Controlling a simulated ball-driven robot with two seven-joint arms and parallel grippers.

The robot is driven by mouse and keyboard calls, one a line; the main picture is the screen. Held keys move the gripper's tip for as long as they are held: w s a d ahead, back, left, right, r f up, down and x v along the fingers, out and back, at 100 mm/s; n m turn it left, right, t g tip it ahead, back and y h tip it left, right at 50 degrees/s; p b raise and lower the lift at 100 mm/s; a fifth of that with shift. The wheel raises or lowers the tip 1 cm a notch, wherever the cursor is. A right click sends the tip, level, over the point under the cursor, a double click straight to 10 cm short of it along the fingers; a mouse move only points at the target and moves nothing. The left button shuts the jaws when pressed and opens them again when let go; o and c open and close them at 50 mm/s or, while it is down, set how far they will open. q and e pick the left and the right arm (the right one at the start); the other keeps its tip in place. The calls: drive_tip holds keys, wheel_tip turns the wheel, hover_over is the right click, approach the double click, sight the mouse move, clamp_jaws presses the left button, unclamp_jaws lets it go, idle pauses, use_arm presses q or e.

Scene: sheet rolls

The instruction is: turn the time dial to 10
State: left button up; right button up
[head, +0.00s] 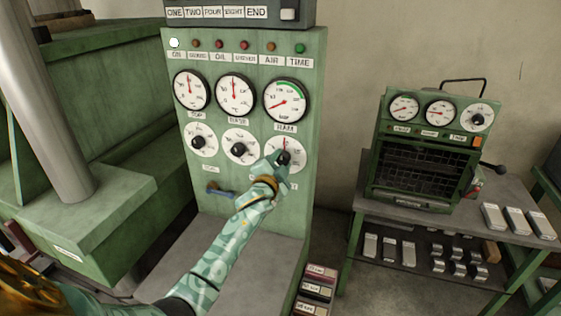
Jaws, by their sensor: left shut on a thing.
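A green press panel (312,150) carries a row of three white dials with black knobs below three gauges. My left gripper (284,161) is shut on the black knob of the right-hand dial (299,146), under the gauge labelled RAM. A red mark shows near the top of that dial. The gripper covers the dial's lower part and most of its label, so I cannot read its name or its setting. The other two dials, left (205,134) and middle (246,137), are untouched by the gripper. My right gripper is not in view.
A row of lamps (245,45) tops the panel; the leftmost is lit white. A blue-handled lever (221,191) sits below the left dials. At right, a small green oven (412,190) with its own gauges and a time dial (477,116) stands on a bench with metal pieces.

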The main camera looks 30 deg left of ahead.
use_arm(q)
drive_tip(key=shift+m, duration=0.3)
drive_tip(key=o, duration=1)
drive_tip(key=v, duration=1.6)
drive_tip(key=shift+s+f, duration=0.1)
drive_tip(key=shift+s, duration=0.05)
